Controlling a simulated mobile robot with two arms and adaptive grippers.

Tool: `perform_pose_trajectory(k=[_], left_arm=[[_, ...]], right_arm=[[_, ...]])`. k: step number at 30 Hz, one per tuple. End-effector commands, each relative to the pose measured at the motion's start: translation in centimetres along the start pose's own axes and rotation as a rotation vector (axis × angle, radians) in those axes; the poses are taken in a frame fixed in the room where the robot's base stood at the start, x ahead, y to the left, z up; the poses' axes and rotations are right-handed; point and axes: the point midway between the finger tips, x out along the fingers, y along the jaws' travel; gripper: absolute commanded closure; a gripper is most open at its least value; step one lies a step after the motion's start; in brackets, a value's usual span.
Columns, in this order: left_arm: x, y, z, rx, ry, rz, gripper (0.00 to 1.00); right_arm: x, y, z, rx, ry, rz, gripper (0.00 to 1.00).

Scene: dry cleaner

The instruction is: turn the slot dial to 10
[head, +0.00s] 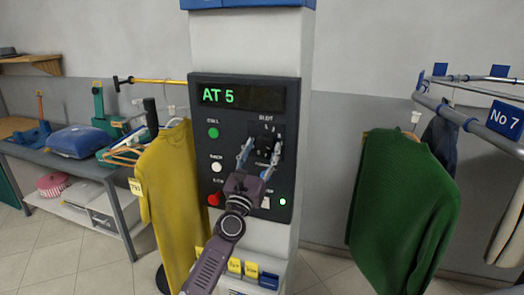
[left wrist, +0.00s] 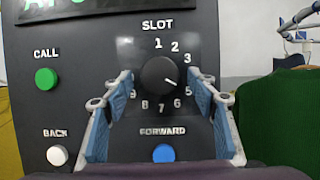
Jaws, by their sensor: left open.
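The slot dial (left wrist: 158,78) is a round black knob on the dark control panel (head: 208,150), ringed by white numbers under the word SLOT. Its white mark points right and slightly down, towards the 5. The numbers at 4 and 10 are hidden behind my fingers. The green display (head: 240,96) reads AT 5. My left gripper (head: 260,152) is open in front of the dial. In the left wrist view its blue-padded fingers stand on either side of the dial, with a gap to it on both sides. My right gripper is not in view.
Near the dial are the green CALL button (left wrist: 47,78), white BACK button (left wrist: 57,155) and blue FORWARD button (left wrist: 163,153). A red button (head: 214,199) is lower left. A yellow garment (head: 172,190) hangs left of the panel, a green one (head: 402,200) right.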

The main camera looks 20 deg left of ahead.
Motion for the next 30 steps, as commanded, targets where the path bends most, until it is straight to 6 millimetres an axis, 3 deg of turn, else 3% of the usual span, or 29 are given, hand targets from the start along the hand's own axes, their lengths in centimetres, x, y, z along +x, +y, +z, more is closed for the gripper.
perform_pose_trajectory(k=[5, 16, 30], left_arm=[[0.0, 0.0, 0.0, 0.001, 0.0, 0.0, 0.49], [0.0, 0.0, 0.0, 0.001, 0.001, 0.0, 0.89], [-0.1, 0.2, -0.2, 0.126, 0.0, -0.051, 0.89]], right_arm=[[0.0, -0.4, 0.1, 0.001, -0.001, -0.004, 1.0], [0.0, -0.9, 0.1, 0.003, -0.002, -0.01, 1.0], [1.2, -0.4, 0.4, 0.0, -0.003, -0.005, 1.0]])
